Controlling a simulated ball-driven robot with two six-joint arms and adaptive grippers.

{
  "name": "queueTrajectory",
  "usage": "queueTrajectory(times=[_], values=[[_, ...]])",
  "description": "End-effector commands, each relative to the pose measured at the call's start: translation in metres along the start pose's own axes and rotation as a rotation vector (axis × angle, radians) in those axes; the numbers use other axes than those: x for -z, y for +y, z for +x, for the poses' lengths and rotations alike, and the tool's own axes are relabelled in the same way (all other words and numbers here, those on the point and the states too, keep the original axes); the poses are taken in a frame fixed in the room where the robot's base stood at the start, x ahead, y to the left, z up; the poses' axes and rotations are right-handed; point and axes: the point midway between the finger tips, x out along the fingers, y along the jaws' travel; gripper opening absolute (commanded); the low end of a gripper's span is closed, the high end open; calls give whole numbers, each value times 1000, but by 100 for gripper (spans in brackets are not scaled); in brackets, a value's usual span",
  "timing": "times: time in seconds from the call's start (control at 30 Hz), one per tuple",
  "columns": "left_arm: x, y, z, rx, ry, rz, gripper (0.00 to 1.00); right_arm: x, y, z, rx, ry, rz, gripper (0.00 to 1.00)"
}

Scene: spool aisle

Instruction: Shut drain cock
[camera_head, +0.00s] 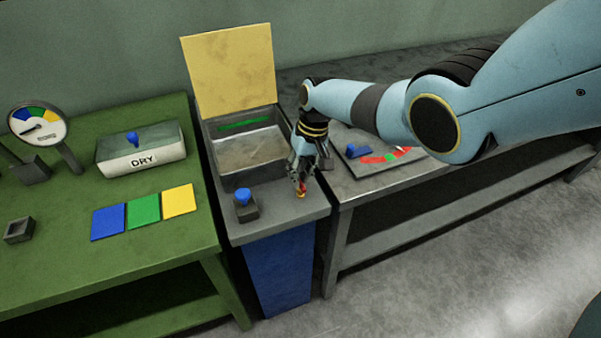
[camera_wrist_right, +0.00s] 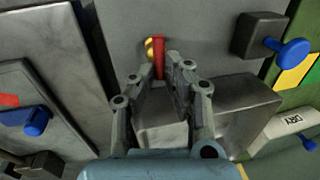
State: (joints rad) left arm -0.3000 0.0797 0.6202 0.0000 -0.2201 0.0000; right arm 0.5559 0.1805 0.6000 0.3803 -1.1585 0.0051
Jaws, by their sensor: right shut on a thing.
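The drain cock shows as a small red lever with a brass-coloured part (camera_head: 300,194) on the front ledge of the grey metal basin unit. In the right wrist view the red lever (camera_wrist_right: 159,60) stands upright in the picture, with the brass part beside it on the left. My right gripper (camera_head: 299,183) reaches down over the ledge. Its fingers (camera_wrist_right: 162,72) are shut on the red lever, one on each side. The fingers hide the lever's lower part. My left gripper is not in view.
The basin (camera_head: 218,152) has its yellow lid (camera_head: 230,70) raised. A blue knob on a dark block (camera_head: 245,205) stands left of my gripper. A dial panel (camera_head: 352,164) lies on the right bench. The green table (camera_head: 60,265) holds a DRY box (camera_head: 140,158) and coloured cards.

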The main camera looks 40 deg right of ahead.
Motion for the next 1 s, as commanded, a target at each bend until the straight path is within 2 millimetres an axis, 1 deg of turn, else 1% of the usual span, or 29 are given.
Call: queueTrajectory(times=[0.03,0.1,0.2,0.47,0.57,0.67,0.77,1.0], values=[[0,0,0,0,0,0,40,0,0,0,-1,1,1,14],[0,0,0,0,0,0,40,0,0,0,-1,1,0,24],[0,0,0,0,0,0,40,0,0,0,-1,0,0,34],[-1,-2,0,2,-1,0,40,0,0,0,0,0,-1,34],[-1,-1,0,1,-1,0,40,1,0,-4,0,2,-1,34],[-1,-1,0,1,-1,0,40,2,1,-13,0,4,-2,34],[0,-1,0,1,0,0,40,0,0,-27,0,4,-2,34],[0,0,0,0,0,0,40,1,1,-78,-1,4,-2,34]])
